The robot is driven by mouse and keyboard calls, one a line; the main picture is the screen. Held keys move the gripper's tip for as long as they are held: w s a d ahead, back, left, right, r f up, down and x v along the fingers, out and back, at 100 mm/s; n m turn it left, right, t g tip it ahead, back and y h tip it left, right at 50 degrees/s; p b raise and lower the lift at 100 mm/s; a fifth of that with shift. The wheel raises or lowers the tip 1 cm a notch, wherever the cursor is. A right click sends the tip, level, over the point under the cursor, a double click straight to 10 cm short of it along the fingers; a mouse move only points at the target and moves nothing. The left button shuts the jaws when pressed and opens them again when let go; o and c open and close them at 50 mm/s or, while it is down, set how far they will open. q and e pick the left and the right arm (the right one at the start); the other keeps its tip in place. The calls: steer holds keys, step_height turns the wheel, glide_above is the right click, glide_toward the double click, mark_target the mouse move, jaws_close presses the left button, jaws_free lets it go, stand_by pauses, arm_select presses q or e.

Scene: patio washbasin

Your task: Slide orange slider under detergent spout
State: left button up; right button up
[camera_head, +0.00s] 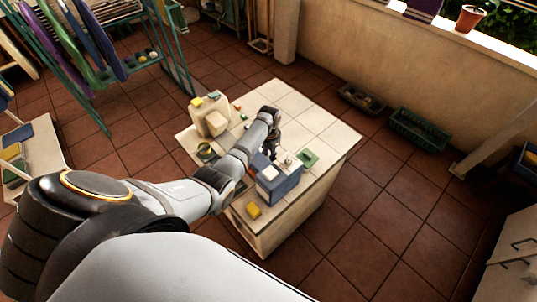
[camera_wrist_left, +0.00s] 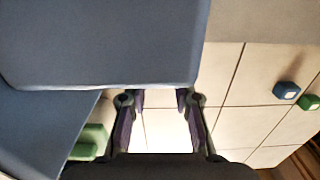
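My left gripper (camera_head: 270,150) is over the middle of the tiled worktop, close to a blue box (camera_head: 284,184). In the left wrist view its two fingers (camera_wrist_left: 160,98) are apart with bare white tile between them, so it is open and empty. A large blue surface (camera_wrist_left: 105,45) fills the upper left of that view, just beyond the fingertips. A beige container (camera_head: 210,117) with a yellow piece (camera_head: 196,102) stands at the worktop's far left. A small orange-red piece (camera_head: 237,107) lies beside it; I cannot tell whether it is the slider. No spout is clearly visible.
A green square piece (camera_head: 308,157) and a yellow block (camera_head: 253,211) lie on the worktop (camera_head: 327,132). The wrist view shows a small blue block (camera_wrist_left: 287,90) and a green one (camera_wrist_left: 309,102) at right. The worktop's far right is mostly clear.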

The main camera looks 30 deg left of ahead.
arm_select(q)
steer(key=o, duration=0.3)
steer(key=shift+s+d, duration=0.1)
steer(key=shift+d, duration=0.05)
steer(key=shift+r, duration=0.45)
step_height(320, 180, up, 11)
arm_select(e)
steer(key=shift+s+d, duration=0.15)
steer(key=shift+d, duration=0.35)
